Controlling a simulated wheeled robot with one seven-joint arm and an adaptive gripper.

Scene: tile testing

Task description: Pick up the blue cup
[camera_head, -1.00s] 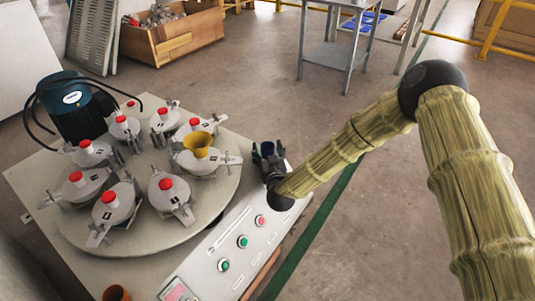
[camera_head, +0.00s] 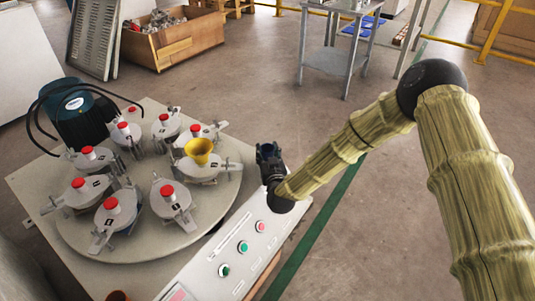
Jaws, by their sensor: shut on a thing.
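My gripper (camera_head: 268,153) is at the far right corner of the machine's pale table, to the right of the yellow cup. It is shut on the blue cup (camera_head: 267,148), of which only a small dark-blue part shows between the dark fingers. The rest of the cup is hidden by the gripper. I cannot tell how far the cup is above the table surface.
A yellow cup (camera_head: 198,148) stands on the round turntable (camera_head: 135,240) among several red-topped clamps. A button panel (camera_head: 225,252) lies in front of my gripper. An orange-brown cup (camera_head: 117,296) shows at the bottom edge. Floor to the right is open.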

